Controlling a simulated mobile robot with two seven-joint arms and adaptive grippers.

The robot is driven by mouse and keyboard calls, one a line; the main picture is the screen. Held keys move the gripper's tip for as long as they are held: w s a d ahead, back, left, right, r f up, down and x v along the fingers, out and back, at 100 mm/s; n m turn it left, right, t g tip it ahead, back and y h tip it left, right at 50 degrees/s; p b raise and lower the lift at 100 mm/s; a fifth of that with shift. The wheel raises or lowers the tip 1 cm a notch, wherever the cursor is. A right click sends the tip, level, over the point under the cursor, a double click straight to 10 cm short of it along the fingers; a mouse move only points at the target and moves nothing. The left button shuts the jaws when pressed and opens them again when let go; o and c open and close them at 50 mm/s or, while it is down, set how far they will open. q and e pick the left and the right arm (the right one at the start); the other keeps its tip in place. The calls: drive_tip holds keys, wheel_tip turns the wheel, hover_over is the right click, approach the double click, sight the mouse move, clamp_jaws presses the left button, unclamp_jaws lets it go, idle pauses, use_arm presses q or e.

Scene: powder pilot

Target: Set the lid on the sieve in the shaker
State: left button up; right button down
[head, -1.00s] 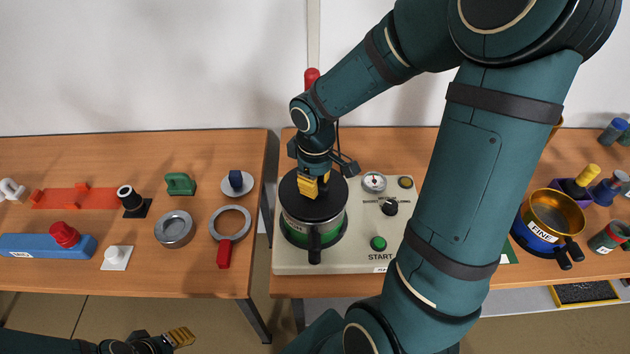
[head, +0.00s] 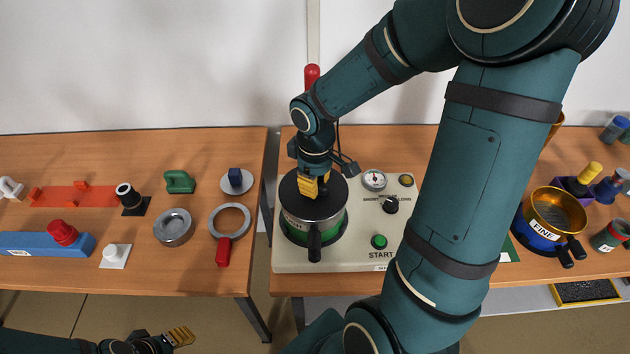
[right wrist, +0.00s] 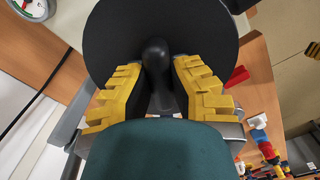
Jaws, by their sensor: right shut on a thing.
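The black lid (head: 296,205) is a round disc with a knob. It covers the top of the silver sieve (head: 296,226), which stands in the shaker (head: 290,258) at the centre and has a black handle towards me. Whether the lid rests fully on the rim is hard to tell. My right gripper (head: 314,188) is above the lid, its yellow fingers shut on the knob. In the right wrist view the lid (right wrist: 205,30) shows with the knob between the fingers (right wrist: 158,85). My left gripper (head: 180,338) is low at the left, away from everything; its fingers overlap in view.
The shaker panel has a gauge (head: 374,180), a black knob (head: 390,204) and a green START button (head: 379,241). A brass sieve marked FINE (head: 556,208) stands at the right.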

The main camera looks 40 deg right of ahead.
drive_tip(key=shift+f+b, duration=0.3)
drive_tip(key=shift+f, duration=0.15)
drive_tip(key=c, duration=0.9)
unclamp_jaws()
drive_tip(key=shift+c, duration=0.2)
drive_tip(key=shift+r, duration=0.15)
drive_tip(key=shift+r+p, duration=2.55)
drive_tip(key=shift+r, duration=0.4)
